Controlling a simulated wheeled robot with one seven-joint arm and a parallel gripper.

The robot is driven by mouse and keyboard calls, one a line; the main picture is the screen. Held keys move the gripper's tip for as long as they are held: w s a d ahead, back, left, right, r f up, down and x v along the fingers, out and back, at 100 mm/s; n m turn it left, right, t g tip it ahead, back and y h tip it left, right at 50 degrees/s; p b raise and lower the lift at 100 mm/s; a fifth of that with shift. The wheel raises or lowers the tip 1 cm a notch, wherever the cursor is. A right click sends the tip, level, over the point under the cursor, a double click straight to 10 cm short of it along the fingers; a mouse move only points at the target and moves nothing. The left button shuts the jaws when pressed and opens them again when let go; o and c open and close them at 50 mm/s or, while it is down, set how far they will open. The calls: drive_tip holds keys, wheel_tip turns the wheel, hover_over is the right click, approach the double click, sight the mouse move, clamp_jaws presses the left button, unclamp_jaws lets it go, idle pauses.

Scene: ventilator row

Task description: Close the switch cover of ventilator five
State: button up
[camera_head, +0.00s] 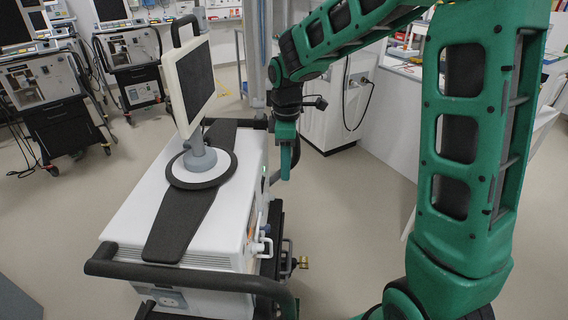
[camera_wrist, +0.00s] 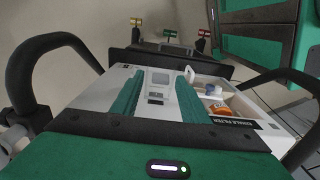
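The ventilator (camera_head: 185,230) beside me is a white box with a tilted screen (camera_head: 190,80) on top. My gripper (camera_head: 285,175) points down along its right side in the head view. In the wrist view my gripper (camera_wrist: 158,85) shows two green fingers, apart, with nothing held between them. Beyond them is the ventilator's white side panel (camera_wrist: 215,70). Between the fingers I see a pale square piece (camera_wrist: 160,78) and a small dark switch-like part (camera_wrist: 155,97). The square may be the switch cover; I cannot tell its angle, or whether a finger touches it.
Black handle bars (camera_head: 190,282) run around the ventilator. In the wrist view, a recess with an orange-and-white part (camera_wrist: 219,109) lies right of the fingers, above an "exhale filter" label. Hose fittings (camera_head: 265,240) stick out low on the side. Other ventilators (camera_head: 50,105) stand behind left. Floor is open at right.

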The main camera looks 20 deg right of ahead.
clamp_jaws()
drive_tip(key=shift+d, duration=0.15)
drive_tip(key=shift+s+d+f+y, duration=0.1)
drive_tip(key=shift+d+f+y, duration=0.1)
drive_tip(key=shift+y, duration=0.3)
wheel_tip(320, 180, down, 12)
drive_tip(key=a+t+y, duration=0.1)
drive_tip(key=t+y, duration=0.7)
drive_tip(key=y, duration=0.9)
drive_tip(key=shift+w+a+r, duration=0.2)
drive_tip(key=shift+w+a, duration=0.05)
drive_tip(key=shift+y, duration=0.3)
